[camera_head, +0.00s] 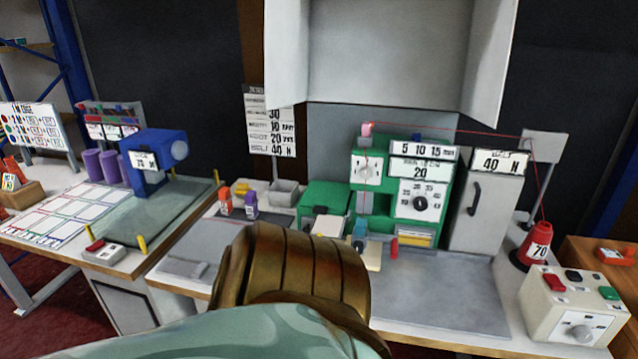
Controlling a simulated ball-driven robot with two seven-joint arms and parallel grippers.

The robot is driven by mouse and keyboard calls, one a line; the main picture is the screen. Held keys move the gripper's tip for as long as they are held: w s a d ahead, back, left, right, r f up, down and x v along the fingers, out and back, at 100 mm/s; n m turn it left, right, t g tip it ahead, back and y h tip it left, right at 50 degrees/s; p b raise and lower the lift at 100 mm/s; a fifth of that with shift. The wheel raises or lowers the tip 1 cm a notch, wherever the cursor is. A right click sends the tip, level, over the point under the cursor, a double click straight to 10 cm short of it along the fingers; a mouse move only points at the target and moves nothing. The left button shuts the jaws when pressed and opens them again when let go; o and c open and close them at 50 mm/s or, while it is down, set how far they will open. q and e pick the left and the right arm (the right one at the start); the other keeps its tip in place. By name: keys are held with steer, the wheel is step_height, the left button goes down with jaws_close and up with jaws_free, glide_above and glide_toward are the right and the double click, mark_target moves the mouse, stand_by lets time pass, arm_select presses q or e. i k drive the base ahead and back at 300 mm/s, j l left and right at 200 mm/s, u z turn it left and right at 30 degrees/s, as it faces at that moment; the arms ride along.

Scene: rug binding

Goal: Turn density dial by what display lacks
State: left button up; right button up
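A green machine (318,196) stands at the back middle of the bench. On its front, a white panel holds a round dark dial (420,203) with small numbers around it; its setting is too small to read surely. Above the dial is a display (420,172) reading 20, with small text over it. A strip (423,151) above reads 5 10 15 mm. A smaller white dial (366,171) is on the machine's left head. My arm, with a bronze link, enters from the bottom and covers the bench front. Neither gripper can be made out.
A grey cabinet (478,200) labelled 40 N stands right of the machine. A red cone (537,246) marked 70 and a control box (574,305) are farther right. A wall chart (271,123) hangs behind. A blue machine (152,160) is left. Bare grey bench (450,295) lies in front.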

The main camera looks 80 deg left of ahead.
mark_target(420, 202)
steer(key=k+j+u, duration=0.1)
steer(key=u, duration=2.25)
